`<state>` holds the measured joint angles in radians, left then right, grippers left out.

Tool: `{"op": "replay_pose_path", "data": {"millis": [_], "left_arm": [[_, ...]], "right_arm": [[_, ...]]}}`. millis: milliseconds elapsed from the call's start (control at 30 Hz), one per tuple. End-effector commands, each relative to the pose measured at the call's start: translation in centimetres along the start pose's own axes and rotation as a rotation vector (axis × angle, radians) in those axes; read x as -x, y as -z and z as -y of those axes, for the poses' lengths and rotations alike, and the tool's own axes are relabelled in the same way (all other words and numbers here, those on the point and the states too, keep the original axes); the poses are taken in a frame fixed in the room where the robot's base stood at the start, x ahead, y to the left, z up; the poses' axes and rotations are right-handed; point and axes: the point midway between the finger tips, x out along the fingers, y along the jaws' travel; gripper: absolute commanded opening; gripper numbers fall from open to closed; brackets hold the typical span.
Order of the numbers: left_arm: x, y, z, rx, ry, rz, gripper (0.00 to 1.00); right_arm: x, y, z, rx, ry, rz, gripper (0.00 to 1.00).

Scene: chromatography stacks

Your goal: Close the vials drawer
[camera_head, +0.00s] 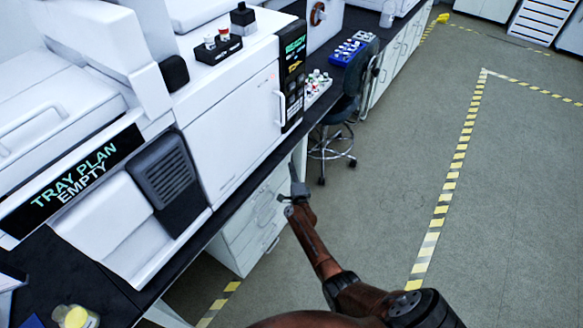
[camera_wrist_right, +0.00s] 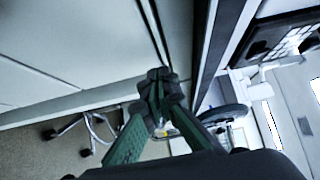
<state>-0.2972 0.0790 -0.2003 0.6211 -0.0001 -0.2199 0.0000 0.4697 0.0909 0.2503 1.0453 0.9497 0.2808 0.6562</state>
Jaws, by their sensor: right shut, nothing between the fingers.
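A white drawer unit (camera_head: 250,225) stands under the dark bench top in the head view. Its fronts have small handles, and no label can be read, so I cannot tell which drawer is the vials drawer or how far any is open. My right gripper (camera_head: 297,178) is beside the unit's right end, just below the bench edge. In the right wrist view my right gripper (camera_wrist_right: 158,82) is shut and empty, its fingertips close to a white panel (camera_wrist_right: 70,45). Contact with it cannot be told. My left gripper is not in view.
The black bench edge (camera_head: 222,212) runs above the drawers, bearing a white instrument (camera_head: 235,120) with vial racks on and beside it. A dark chair (camera_head: 335,125) stands beyond my right gripper. Open grey floor (camera_head: 395,190) with a yellow striped line lies to the right.

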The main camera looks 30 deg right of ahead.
Motion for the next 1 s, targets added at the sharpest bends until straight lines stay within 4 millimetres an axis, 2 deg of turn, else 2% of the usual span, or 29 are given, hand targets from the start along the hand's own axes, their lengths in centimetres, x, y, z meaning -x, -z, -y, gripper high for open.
{"op": "replay_pose_path", "data": {"millis": [67,133,300,500,633,867,967,1000], "left_arm": [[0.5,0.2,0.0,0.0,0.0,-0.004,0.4],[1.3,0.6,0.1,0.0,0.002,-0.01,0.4],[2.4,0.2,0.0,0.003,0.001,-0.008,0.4],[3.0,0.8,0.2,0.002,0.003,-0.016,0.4],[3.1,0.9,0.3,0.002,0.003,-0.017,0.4],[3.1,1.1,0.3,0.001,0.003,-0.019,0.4],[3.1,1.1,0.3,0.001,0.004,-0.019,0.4],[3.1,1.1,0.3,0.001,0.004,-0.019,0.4]], "right_arm": [[0.8,0.9,0.0,0.003,-0.001,0.001,0.0],[2.8,0.4,0.1,-0.003,-0.003,0.003,0.0],[6.7,1.5,0.1,0.0,-0.003,-0.009,0.0],[9.8,1.7,-0.1,0.001,-0.003,-0.012,0.0],[10.7,1.6,-0.2,0.0,-0.003,-0.011,0.0],[10.9,1.5,-0.3,0.001,-0.003,-0.009,0.0],[11.2,1.4,-1.0,0.022,-0.017,0.0,0.0],[11.7,1.2,-1.9,0.046,-0.033,0.011,0.0]]}}
